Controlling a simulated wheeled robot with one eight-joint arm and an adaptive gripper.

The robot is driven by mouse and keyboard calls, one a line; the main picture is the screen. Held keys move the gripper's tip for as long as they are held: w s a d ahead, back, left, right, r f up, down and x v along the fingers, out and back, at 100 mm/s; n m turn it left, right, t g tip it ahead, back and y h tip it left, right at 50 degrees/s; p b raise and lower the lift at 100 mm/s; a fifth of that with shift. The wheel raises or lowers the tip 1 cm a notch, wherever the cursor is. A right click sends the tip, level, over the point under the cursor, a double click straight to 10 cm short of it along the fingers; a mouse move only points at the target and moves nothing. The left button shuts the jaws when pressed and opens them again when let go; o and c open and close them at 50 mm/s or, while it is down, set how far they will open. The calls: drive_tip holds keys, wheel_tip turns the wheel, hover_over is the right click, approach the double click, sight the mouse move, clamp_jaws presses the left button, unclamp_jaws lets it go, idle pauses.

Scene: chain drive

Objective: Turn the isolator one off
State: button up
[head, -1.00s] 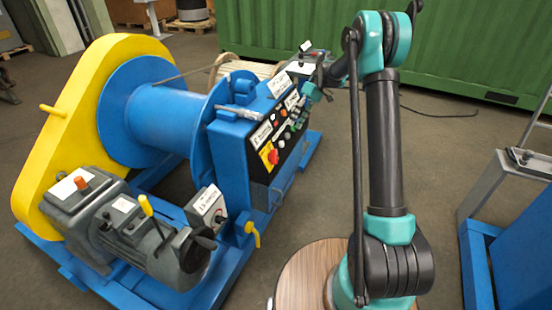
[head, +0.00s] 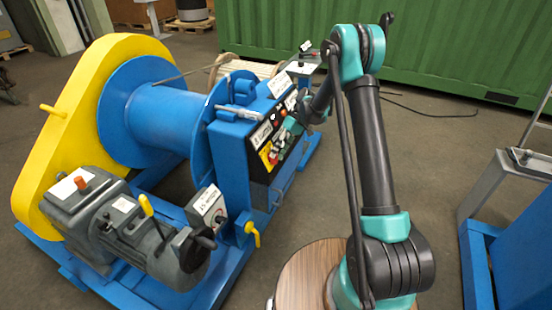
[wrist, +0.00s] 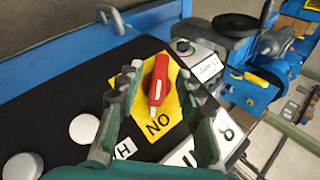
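The isolator is a red rotary handle (wrist: 157,80) on a yellow plate (wrist: 176,106), set in the black control panel of the blue winch. The handle lies roughly along the line between the fingers. My gripper (wrist: 160,76) is open, with one finger on each side of the handle and visible gaps; contact cannot be told. In the head view my gripper (head: 284,142) is at the panel's face and partly hides the yellow plate (head: 265,154).
White round buttons (wrist: 84,128) sit beside the isolator on the panel. A grey switch box (head: 207,208) and a yellow lever (head: 252,232) are below the panel's near end. A blue drum (head: 160,115) stands behind.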

drive_tip(key=shift+x, duration=1.25)
drive_tip(key=shift+c, duration=0.5)
clamp_jaws()
